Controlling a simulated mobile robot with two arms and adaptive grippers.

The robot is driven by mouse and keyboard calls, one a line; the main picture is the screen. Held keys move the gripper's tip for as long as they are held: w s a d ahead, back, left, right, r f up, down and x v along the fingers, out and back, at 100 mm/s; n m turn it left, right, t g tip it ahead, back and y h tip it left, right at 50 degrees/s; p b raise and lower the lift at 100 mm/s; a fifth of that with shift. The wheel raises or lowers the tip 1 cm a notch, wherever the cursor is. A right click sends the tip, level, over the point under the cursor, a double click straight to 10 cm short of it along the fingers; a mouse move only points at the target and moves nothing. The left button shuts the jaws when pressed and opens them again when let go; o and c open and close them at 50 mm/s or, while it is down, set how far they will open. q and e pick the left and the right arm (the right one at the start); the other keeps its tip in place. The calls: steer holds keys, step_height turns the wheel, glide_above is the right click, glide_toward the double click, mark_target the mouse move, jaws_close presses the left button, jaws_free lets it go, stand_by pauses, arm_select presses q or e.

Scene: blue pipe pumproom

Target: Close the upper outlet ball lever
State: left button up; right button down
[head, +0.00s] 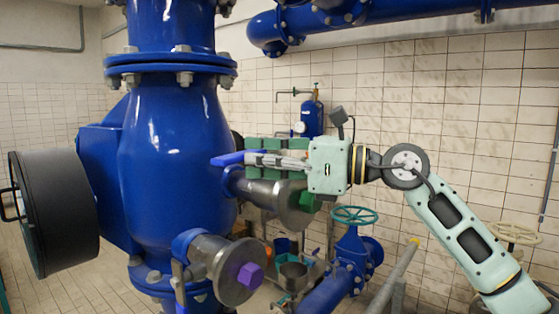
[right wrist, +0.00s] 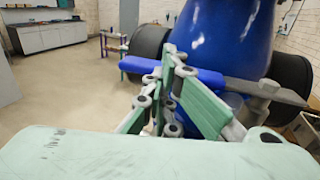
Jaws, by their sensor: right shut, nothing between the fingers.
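The upper outlet (head: 270,192) sticks out from the right side of the big blue pump body, with a green hex cap (head: 309,202) on its end. Its ball lever has a blue grip (head: 228,160) lying about level above the outlet; in the right wrist view the blue grip (right wrist: 205,77) joins a grey metal arm (right wrist: 262,92). My right gripper (head: 252,160) is shut and empty, its fingertips right at the lever and hiding part of it. I cannot tell whether they touch. My left gripper is not in view.
A lower outlet (head: 222,268) with a purple hex cap (head: 250,276) sits below, its own lever (head: 180,285) hanging down. A green handwheel (head: 354,215) stands on a blue valve to the right. A black round cover (head: 52,212) is at left. A blue bottle (head: 312,117) hangs behind.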

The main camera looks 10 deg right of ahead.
steer(key=shift+x, duration=1.05)
steer(key=shift+s+f, duration=0.1)
